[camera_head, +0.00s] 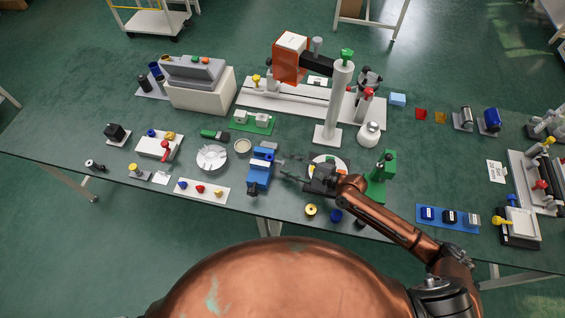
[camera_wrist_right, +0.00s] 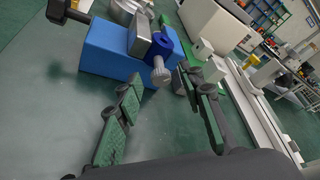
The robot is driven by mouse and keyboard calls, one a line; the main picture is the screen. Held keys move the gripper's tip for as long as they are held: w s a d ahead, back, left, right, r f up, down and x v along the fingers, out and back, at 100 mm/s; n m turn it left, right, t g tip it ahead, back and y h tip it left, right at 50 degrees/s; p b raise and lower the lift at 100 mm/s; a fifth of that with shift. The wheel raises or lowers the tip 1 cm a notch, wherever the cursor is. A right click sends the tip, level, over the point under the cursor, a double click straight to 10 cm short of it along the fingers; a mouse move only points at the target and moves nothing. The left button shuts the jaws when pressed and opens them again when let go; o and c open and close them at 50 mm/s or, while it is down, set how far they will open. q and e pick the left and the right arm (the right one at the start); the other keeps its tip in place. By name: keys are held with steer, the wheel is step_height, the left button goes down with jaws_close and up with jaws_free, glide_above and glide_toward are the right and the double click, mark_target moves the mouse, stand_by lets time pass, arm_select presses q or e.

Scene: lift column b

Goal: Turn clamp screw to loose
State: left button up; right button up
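A blue vise-like clamp (camera_head: 260,168) stands on the bench left of my right gripper; it also shows at the upper left of the wrist view (camera_wrist_right: 104,50). A silver screw (camera_wrist_right: 160,72) juts from a blue collar on its side, toward the space between my fingers. I cannot tell for certain that this is the clamp screw, nor how tight it is. My right gripper (camera_head: 284,168) is open and empty beside the clamp; its two green-padded fingers (camera_wrist_right: 168,100) are spread apart, not visibly touching the screw. My left gripper is out of view.
A white column with a green knob (camera_head: 347,54) stands behind my right gripper. A round white dish (camera_head: 211,158) lies to the left. A green block fixture (camera_head: 382,177) is close to my right forearm.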

mark_target(283, 163)
steer(key=shift+x, duration=1.6)
jaws_close()
